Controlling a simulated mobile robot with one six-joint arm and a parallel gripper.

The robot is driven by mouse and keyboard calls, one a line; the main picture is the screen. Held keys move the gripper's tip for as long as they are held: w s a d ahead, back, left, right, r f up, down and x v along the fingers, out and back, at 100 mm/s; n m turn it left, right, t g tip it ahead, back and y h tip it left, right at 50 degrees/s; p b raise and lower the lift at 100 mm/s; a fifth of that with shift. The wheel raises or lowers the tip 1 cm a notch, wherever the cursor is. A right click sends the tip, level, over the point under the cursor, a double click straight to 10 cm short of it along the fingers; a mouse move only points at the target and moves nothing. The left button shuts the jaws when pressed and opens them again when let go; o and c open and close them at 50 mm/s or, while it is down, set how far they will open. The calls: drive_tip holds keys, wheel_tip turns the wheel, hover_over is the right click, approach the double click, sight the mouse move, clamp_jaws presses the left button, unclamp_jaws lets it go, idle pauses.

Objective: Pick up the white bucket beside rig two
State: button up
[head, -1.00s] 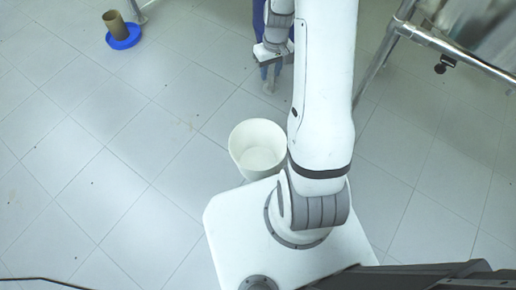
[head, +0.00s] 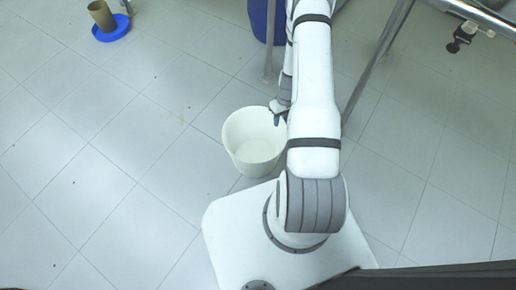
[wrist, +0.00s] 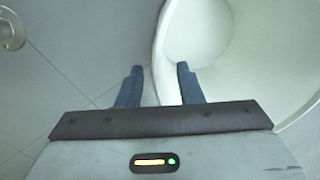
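The white bucket (head: 256,148) stands upright on the tiled floor, just beyond my base in the head view. My gripper (head: 279,115) is at the bucket's far right rim, partly hidden by my arm. In the wrist view the bucket (wrist: 222,30) fills the upper right, with its curved rim and wall running down between the two blue fingers. My gripper (wrist: 159,78) is open there, with the left finger on the outer side of the rim and the right finger over the inside. I cannot tell whether either finger touches the wall.
A metal frame leg (head: 375,75) rises to the right of my arm. A blue container (head: 266,22) stands behind the bucket, near a thin metal leg. A brown cup in a blue dish (head: 112,30) sits at the far left.

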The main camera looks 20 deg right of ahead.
sight(280, 124)
drive_tip(key=f, duration=0.1)
drive_tip(key=f+b, duration=0.1)
drive_tip(key=f, duration=0.1)
drive_tip(key=f+b, duration=0.1)
drive_tip(key=shift+s+a+f, duration=0.2)
drive_tip(key=shift+a+f, duration=0.1)
drive_tip(key=shift+f, duration=0.05)
drive_tip(key=shift+r, duration=0.1)
drive_tip(key=shift+c, duration=0.3)
clamp_jaws()
idle(0.6)
